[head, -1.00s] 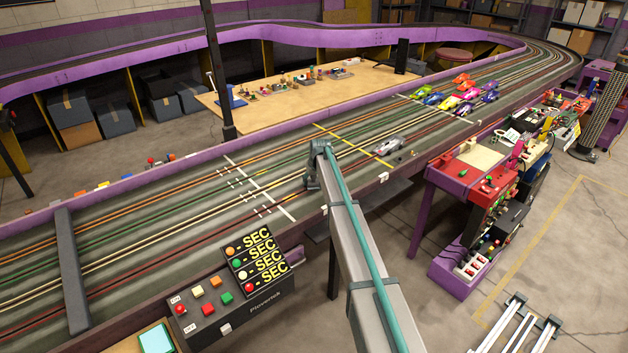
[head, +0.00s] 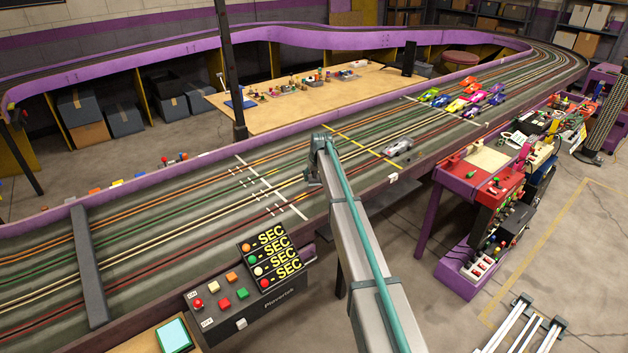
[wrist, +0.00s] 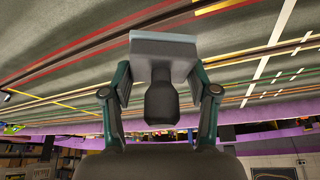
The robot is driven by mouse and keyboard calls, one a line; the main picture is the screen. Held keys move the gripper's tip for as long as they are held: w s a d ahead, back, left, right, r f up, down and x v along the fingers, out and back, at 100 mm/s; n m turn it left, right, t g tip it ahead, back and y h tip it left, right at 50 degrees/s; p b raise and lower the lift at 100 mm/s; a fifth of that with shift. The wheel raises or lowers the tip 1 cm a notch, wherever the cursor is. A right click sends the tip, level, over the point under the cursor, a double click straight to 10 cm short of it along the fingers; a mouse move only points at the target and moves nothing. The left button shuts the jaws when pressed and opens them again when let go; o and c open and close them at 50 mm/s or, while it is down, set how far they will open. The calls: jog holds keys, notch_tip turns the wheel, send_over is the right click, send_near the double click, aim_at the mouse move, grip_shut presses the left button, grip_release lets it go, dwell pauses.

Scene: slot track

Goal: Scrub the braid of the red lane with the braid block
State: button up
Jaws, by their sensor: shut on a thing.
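The red lane (head: 170,271) is the dark red line pair nearest the front edge of the track in the head view. It also shows as red lines at the upper left of the wrist view (wrist: 90,41). My gripper (wrist: 162,95) is shut on the braid block (wrist: 163,58), a grey block with a pale edge and a dark rounded handle. The block's pale edge is toward the track; I cannot tell whether it touches. In the head view my gripper (head: 315,174) is over the track's middle, partly hidden by my arm, and the block cannot be made out.
A silver car (head: 398,147) sits on the track right of my gripper, near a yellow line. Several coloured cars (head: 462,100) stand farther back. A dark beam (head: 90,265) crosses the track at left. A control box (head: 240,300) stands at the front edge.

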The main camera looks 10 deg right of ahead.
jog(key=shift+r+p, duration=0.45)
jog(key=shift+r, duration=1.45)
jog(key=shift+f+b, duration=0.2)
jog(key=shift+b, duration=0.15)
